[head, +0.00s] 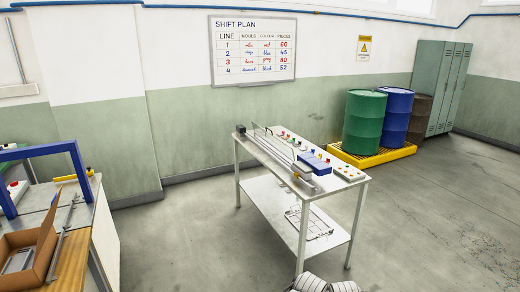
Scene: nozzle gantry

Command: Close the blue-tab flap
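No flap with a blue tab can be made out for certain from this distance. A white table (262,151) stands in the middle of the head view. It carries a long metal rail assembly (275,155) and, at its right, a blue box-shaped part (316,163). Several small coloured knobs or tabs sit along the table's back edge, too small to tell apart. An open cardboard box (25,257) with a raised flap is at the lower left.
A bench with a blue frame (74,154) stands at the left. Green (363,122) and blue (396,115) drums stand on a yellow pallet (372,157) behind the table, beside grey-green lockers (449,90). The floor right of the table is clear.

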